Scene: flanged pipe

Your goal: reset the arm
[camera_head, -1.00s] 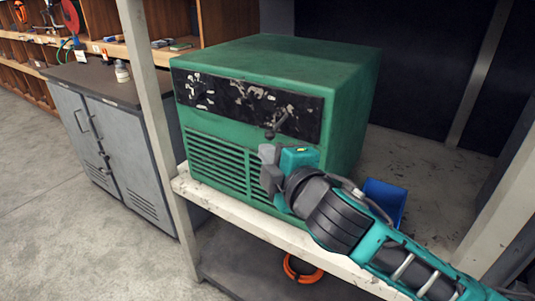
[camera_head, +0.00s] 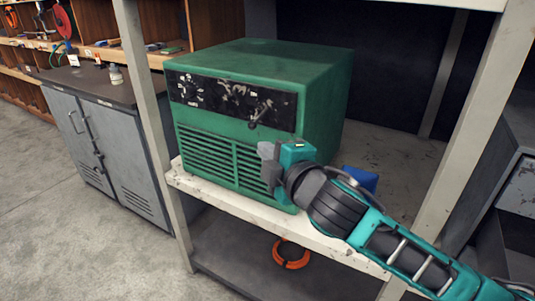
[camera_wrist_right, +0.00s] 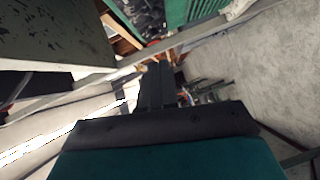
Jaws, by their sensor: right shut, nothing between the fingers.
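My right arm comes in from the lower right in the head view. Its gripper (camera_head: 268,162) is in front of the louvred face of a green machine (camera_head: 240,160), below a small dark lever (camera_head: 260,113) on the machine's black panel. The gripper is shut and empty. I cannot tell from this angle how far it is from the machine's face. In the right wrist view the dark fingers (camera_wrist_right: 157,88) are together, with part of the green machine (camera_wrist_right: 190,10) at the top edge. My left gripper is not in view.
The machine stands on a worn white shelf (camera_head: 235,208) between pale posts (camera_head: 150,110). A blue bin (camera_head: 360,179) is behind my arm. An orange ring (camera_head: 291,254) lies on the lower shelf. A grey cabinet (camera_head: 105,150) stands at left, with open floor (camera_head: 70,240) in front.

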